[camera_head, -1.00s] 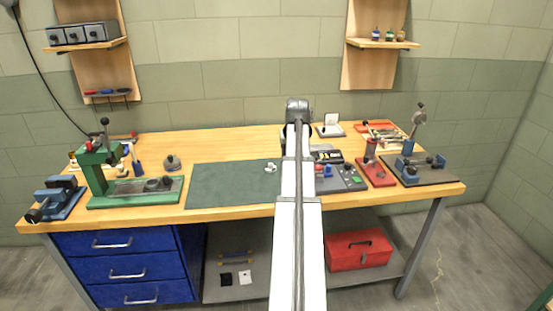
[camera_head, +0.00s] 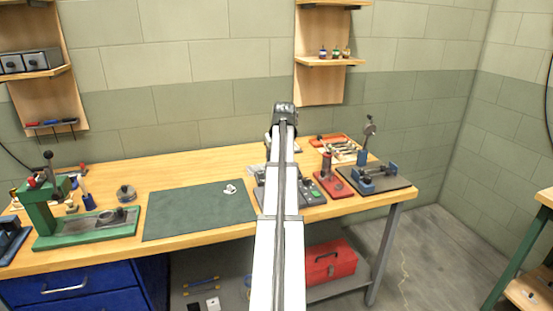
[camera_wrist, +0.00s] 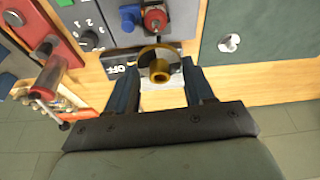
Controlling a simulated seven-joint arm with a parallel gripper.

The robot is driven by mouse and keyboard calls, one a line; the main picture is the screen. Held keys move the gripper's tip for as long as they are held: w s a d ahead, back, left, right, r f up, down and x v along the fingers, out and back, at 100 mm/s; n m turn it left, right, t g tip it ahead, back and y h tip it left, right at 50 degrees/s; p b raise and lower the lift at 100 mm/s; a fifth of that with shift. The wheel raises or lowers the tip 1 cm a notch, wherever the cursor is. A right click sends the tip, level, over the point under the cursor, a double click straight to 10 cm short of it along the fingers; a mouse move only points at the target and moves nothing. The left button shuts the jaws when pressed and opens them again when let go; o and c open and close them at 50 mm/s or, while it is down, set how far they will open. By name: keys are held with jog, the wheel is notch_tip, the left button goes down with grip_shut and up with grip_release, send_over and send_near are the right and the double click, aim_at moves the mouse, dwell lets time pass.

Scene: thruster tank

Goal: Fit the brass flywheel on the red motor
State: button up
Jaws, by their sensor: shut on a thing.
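The brass flywheel (camera_wrist: 160,71) is a brass-coloured ring with a raised hub, seen in the wrist view. My gripper (camera_wrist: 158,78) is shut on it, with one dark blue finger on each side. What looks like the red motor (camera_wrist: 155,20) stands just beyond the flywheel in the wrist view, on the grey panel. The flywheel appears apart from it, but the height between them is hard to judge. A blue part (camera_wrist: 130,16) stands close to the left of the red one. In the head view my arm hides the gripper and the flywheel.
A grey control panel (camera_wrist: 93,22) with a numbered dial (camera_wrist: 90,40) and an OFF label lies under the gripper. A red fixture (camera_wrist: 48,50) is to its left. A green mat (camera_head: 195,212) with a small white part (camera_head: 230,189) lies beside the panel. A green press (camera_head: 60,215) stands farther left.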

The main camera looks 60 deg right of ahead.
jog(key=shift+f, duration=0.1)
jog(key=shift+f, duration=3.45)
jog(key=o, duration=1.2)
jog(key=v, duration=1.3)
jog(key=shift+a+r, duration=0.1)
jog(key=shift+r, duration=0.3)
